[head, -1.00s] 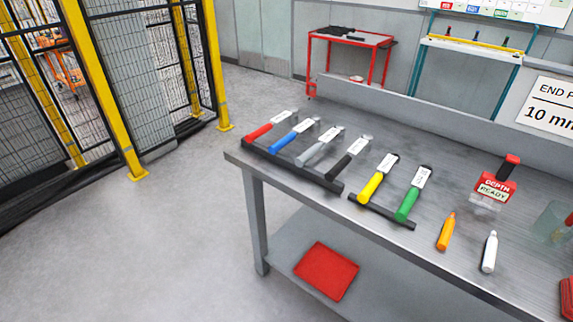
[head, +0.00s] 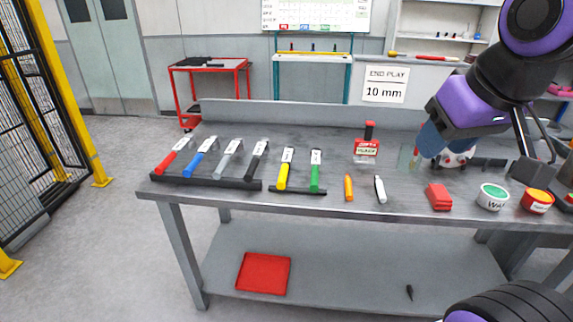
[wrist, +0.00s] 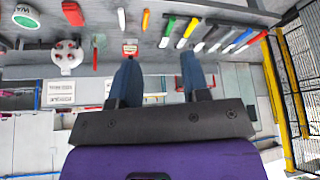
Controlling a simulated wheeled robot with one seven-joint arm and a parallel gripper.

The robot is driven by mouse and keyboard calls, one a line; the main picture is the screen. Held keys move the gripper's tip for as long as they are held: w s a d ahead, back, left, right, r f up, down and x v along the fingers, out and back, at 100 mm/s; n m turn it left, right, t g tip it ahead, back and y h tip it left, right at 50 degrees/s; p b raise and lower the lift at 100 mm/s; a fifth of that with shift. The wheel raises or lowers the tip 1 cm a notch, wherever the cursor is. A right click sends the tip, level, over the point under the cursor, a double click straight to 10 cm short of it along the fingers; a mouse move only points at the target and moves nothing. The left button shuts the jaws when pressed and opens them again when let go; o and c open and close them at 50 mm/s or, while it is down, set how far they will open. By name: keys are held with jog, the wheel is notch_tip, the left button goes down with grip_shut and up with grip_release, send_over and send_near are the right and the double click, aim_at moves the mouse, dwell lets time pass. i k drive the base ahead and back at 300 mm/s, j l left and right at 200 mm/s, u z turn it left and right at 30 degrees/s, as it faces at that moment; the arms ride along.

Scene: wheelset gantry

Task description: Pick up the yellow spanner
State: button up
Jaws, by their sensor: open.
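The yellow spanner (head: 283,175) lies on the grey bench with its yellow handle towards the front edge and a white label near its far end. Its handle end is by a short black rail (head: 297,190), with the green spanner (head: 315,175) just to its right. The yellow spanner also shows in the wrist view (wrist: 168,30), beyond my fingertips. My gripper (head: 437,140) is over the right part of the bench, well right of the spanner. In the wrist view my gripper (wrist: 159,60) has its two blue fingers apart with nothing between them.
Red, blue, grey and black-handled spanners lie left along a longer black rail (head: 206,182). Right of the green one are an orange marker (head: 349,187), a white marker (head: 380,190), a red depth gauge block (head: 367,147), a red block (head: 439,197) and tins.

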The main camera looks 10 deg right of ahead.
aim_at(289, 152)
jog(key=i+j+u, duration=0.15)
jog(key=i+j, duration=0.45)
jog(key=i+j+u, duration=0.2)
jog(key=i+j, duration=0.3)
jog(key=i, duration=0.15)
